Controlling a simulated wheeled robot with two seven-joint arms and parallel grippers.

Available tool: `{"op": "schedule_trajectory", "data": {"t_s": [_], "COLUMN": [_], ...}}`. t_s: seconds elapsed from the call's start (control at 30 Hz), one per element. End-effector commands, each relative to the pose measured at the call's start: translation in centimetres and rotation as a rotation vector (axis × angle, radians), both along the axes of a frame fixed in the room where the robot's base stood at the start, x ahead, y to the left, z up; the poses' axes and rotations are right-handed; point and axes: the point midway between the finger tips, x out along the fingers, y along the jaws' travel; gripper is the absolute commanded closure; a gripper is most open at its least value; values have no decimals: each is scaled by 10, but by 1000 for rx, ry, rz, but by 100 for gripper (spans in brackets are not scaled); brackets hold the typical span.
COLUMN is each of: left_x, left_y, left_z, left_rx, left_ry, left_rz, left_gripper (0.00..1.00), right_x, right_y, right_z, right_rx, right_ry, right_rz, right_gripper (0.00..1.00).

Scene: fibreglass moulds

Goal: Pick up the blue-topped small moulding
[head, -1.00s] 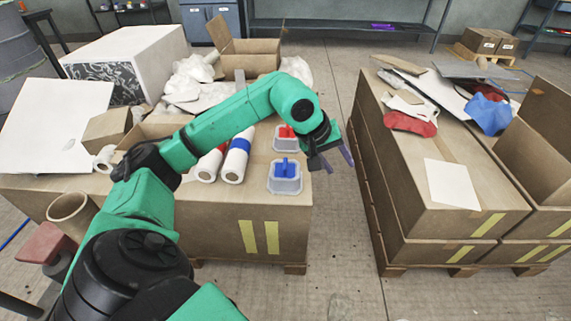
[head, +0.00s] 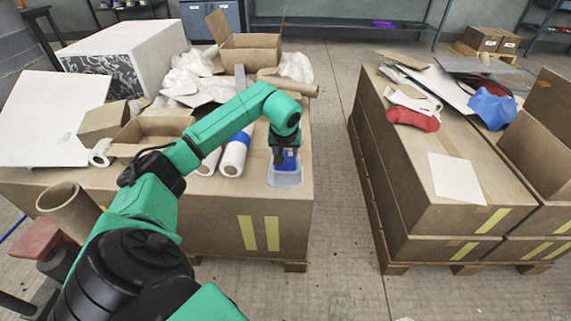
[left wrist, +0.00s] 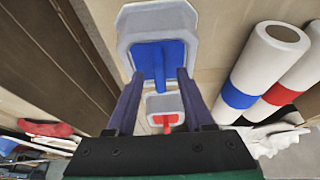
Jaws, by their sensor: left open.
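The blue-topped small moulding (head: 285,178) is a pale grey tray-like piece with a blue upright part on top. It stands near the right front edge of the left cardboard stack, partly hidden by my left gripper (head: 284,160). In the left wrist view the blue-topped moulding (left wrist: 158,60) lies just beyond the open fingers of the left gripper (left wrist: 154,80). Its blue part is roughly between the fingertips, and I cannot tell whether they touch it. A red-topped small moulding (left wrist: 164,112) shows between the fingers, beyond the blue one. My right gripper is not in view.
White rolls with a blue band (head: 235,153) and a red band (left wrist: 281,94) lie beside the mouldings. An open carton (head: 150,133) and a cardboard tube (head: 288,86) are farther back. A gap of bare floor (head: 333,150) separates the left stack from the right stack (head: 420,170).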

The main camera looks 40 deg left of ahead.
Motion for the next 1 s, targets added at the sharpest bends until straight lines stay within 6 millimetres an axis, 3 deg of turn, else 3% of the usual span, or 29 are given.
{"op": "schedule_trajectory", "data": {"t_s": [0.17, 0.2, 0.33, 1.0], "left_x": [1, 1, 0, 0], "left_y": [0, 0, 0, 0], "left_z": [-1, -1, -1, -1], "left_rx": [0, 0, 0, 0], "left_ry": [0, 0, 0, 0], "left_rz": [0, 0, 0, 0], "left_gripper": [48, 51, 100, 100], "right_x": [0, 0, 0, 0], "right_y": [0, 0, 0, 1], "right_z": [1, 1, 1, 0], "right_rx": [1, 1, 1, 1], "right_ry": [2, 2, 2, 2], "right_rz": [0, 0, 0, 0], "right_gripper": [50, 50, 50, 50]}}
